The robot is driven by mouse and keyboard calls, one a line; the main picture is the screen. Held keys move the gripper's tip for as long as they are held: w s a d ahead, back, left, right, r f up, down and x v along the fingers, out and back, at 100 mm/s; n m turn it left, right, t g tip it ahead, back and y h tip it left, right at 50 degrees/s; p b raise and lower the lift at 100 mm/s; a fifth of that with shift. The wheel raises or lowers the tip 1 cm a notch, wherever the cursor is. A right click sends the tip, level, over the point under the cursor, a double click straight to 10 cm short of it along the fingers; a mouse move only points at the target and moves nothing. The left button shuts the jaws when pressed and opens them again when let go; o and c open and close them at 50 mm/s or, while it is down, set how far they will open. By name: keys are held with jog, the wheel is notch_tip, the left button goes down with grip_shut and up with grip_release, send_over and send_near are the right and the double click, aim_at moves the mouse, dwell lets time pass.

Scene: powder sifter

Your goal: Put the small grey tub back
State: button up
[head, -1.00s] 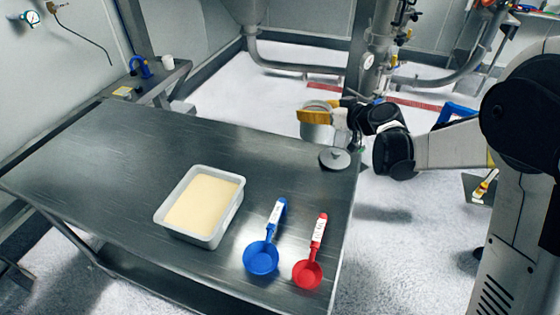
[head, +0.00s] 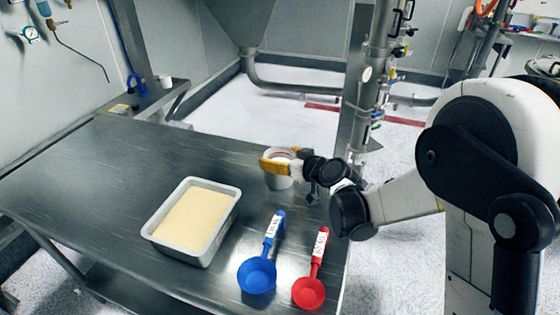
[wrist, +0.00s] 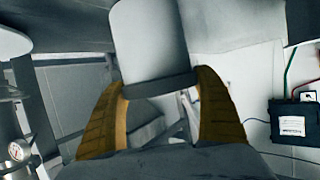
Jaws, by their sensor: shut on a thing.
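The small grey tub (head: 279,182) is between the yellow fingers of my gripper (head: 277,163) in the head view, over the far right part of the steel table (head: 110,165). It looks upright, with its open rim up. Whether its base touches the table is hard to tell. In the wrist view the tub (wrist: 150,42) shows as a pale cylinder with a darker band, and my gripper (wrist: 160,88) is shut on it, one finger on each side.
A white tray of pale powder (head: 152,231) stands at the table's middle. A blue scoop (head: 257,275) and a red scoop (head: 309,291) lie near the front right edge. The far left of the table is bare. A side bench (head: 150,101) holds a white cup (head: 165,81).

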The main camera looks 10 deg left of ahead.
jog(key=shift+r, duration=0.1)
jog(key=o, duration=1.4)
jog(key=shift+c, duration=0.2)
jog(key=shift+r, duration=0.15)
jog(key=s+d+r+m+g+h+p, duration=0.1)
jog(key=s+d+r+m+h+p, duration=0.1)
jog(key=s+d+r, duration=0.5)
jog(key=s+d+r+m+h+p, duration=0.1)
jog(key=s+d+r+h, duration=0.1)
jog(key=s+d, duration=0.8)
jog(key=s+d+m+g+h, duration=0.1)
jog(key=s+d+m+h, duration=0.4)
jog(key=s+d, duration=0.8)
jog(key=shift+s+d+r+m+h, duration=0.15)
jog(key=shift+s+d+m+h, duration=0.2)
jog(key=shift+d, duration=0.8)
